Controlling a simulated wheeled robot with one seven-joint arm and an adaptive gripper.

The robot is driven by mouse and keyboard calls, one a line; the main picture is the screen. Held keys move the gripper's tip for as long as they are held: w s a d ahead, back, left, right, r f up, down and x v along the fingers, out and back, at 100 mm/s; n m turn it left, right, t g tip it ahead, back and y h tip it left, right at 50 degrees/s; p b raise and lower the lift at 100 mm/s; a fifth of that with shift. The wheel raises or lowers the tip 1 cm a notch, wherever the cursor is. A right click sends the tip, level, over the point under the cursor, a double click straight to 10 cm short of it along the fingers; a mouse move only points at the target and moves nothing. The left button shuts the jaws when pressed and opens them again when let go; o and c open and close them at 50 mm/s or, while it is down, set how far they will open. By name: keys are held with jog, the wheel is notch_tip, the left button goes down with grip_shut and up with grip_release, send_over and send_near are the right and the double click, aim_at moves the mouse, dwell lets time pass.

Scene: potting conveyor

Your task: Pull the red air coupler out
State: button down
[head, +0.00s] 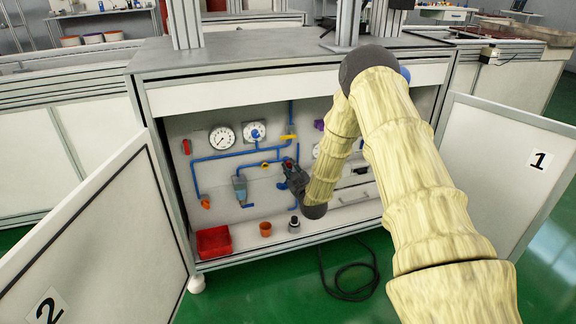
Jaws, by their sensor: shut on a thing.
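My gripper (290,168) is at the back panel inside the open cabinet, at the right end of the blue pipework. It is shut on the red air coupler (287,160), of which only a small bit of red shows at the fingertips. The fingers and arm hide the rest, so I cannot tell whether the coupler is still seated on its fitting.
Two doors, marked 2 (95,245) and 1 (510,165), stand open on either side. A red bin (213,242), an orange cup (265,229) and a grey fitting (294,224) are on the cabinet floor. Gauges (222,137) are on the panel. A black hose (350,285) lies on the green floor.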

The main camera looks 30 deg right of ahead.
aim_at(291, 168)
jog(key=shift+p+v, duration=1)
jog(key=shift+v, duration=0.8)
jog(key=shift+p+v, duration=0.45)
jog(key=shift+v, duration=0.8)
